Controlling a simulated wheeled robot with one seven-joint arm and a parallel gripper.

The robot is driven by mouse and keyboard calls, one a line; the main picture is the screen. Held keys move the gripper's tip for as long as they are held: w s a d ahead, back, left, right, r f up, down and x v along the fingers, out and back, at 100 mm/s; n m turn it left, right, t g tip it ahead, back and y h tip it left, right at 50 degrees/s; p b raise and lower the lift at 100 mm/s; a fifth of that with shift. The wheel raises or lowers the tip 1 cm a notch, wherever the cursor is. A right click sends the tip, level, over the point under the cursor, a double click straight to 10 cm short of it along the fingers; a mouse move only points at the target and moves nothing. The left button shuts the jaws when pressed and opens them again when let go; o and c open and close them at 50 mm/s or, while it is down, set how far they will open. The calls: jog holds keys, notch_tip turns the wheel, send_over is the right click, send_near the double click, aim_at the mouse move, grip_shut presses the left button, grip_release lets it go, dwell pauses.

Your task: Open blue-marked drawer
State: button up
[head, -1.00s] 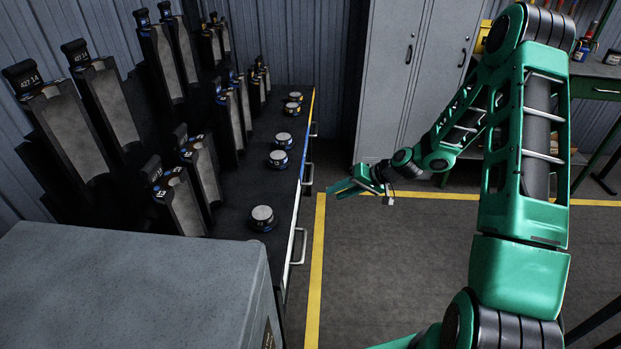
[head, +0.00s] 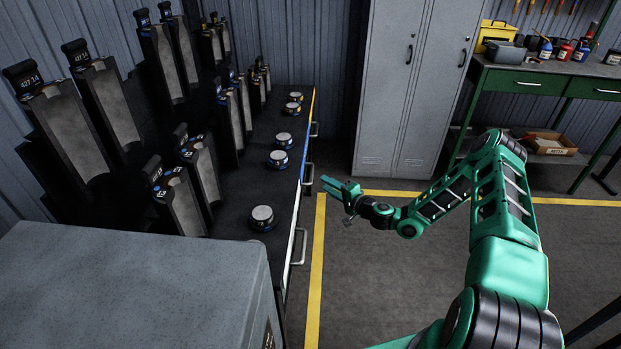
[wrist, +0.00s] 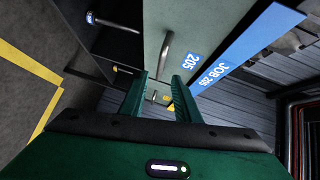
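The drawer with a blue 205 tag (wrist: 192,60) has a grey front and a metal bar handle (wrist: 165,52) in the wrist view. It looks closed. A blue strip reading JOB 205 (wrist: 225,62) runs along the edge beside it. In the head view the blue edge strip (head: 304,151) is on the dark cabinet's right side. My gripper (head: 334,187) is in front of this side, over the floor. In the wrist view my gripper (wrist: 159,80) has its two green fingers apart with nothing between them. The handle shows beyond the fingertips, apparently apart from them.
Other drawer handles (head: 298,246) stick out along the cabinet side. Several round metal pucks (head: 262,218) and upright moulds stand on the cabinet top. A grey locker (head: 395,100) stands behind, a green workbench (head: 530,84) at the right. The floor right of the yellow line is clear.

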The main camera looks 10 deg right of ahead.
aim_at(312, 174)
jog(key=x, duration=1)
jog(key=shift+a+f, duration=0.1)
grip_shut()
